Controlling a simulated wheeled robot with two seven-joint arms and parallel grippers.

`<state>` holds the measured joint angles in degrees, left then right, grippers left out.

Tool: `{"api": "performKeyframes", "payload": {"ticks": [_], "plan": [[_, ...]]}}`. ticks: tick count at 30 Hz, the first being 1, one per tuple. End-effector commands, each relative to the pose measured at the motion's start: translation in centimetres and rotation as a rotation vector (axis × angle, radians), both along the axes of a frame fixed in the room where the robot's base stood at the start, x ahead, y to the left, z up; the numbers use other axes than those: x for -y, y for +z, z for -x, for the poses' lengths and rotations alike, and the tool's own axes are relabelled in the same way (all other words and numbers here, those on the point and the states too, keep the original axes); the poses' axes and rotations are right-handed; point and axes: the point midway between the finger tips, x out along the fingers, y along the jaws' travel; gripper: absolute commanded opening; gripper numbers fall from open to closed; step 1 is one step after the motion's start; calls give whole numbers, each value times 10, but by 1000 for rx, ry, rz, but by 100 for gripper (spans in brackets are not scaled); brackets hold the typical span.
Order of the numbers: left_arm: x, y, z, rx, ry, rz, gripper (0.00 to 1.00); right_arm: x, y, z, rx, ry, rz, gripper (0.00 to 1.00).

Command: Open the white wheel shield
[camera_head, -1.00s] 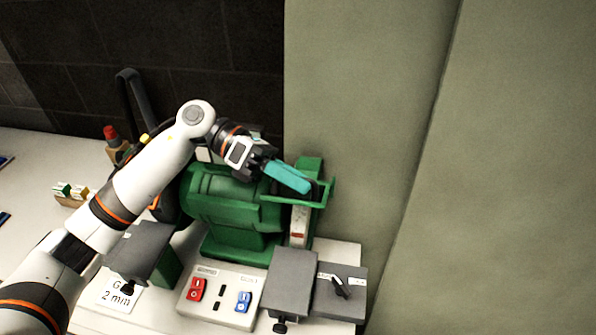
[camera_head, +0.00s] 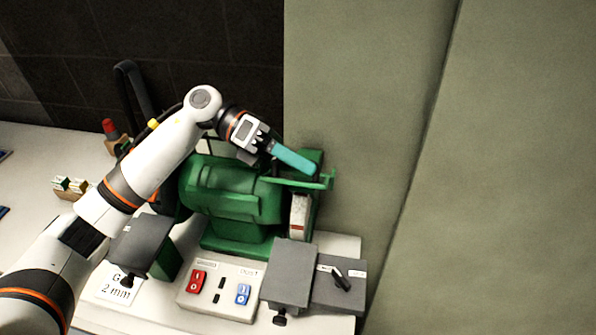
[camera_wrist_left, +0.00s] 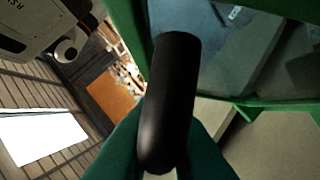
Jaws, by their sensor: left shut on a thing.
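The bench grinder (camera_head: 225,195) is green, with a white wheel (camera_head: 299,215) at its right end. The white wheel shield (camera_head: 326,183) is a green frame above that wheel. In the left wrist view, the shield's green frame (camera_wrist_left: 275,104) borders a see-through pane. My left gripper (camera_head: 312,167) has teal fingers and is at the shield, above the white wheel. In the left wrist view, my left gripper's fingers (camera_wrist_left: 160,160) are shut on a black, rounded handle (camera_wrist_left: 172,95) beside the frame. The fingers hide this handle in the head view. My right gripper is not in view.
A control box (camera_head: 222,290) with red and blue switches stands in front of the grinder. Grey plates (camera_head: 290,272) stand at its front right, another (camera_head: 140,245) at front left. A green-grey wall panel (camera_head: 400,120) rises close behind and to the right.

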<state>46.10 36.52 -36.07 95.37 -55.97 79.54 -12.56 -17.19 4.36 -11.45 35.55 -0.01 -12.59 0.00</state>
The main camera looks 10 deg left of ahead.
Motion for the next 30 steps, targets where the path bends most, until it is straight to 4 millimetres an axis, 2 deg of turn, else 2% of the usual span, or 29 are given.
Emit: {"api": "performKeyframes", "payload": {"ticks": [1, 6, 14, 15, 18, 26, 30], "plan": [[1, 0, -5, -54, -5, 3, 0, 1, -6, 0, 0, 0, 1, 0], [1, 7, -13, -172, -6, 3, 0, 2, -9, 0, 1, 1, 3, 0], [1, 7, -12, -179, -7, 3, 0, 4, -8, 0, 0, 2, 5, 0], [1, 7, -12, -179, -7, 3, 17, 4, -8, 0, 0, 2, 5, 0], [1, 7, -13, -177, -6, 2, 32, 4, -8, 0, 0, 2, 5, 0], [0, 8, -13, -174, -4, 2, 32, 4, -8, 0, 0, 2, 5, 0], [0, 17, -14, -170, -3, 3, 32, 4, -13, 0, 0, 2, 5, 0]]}}
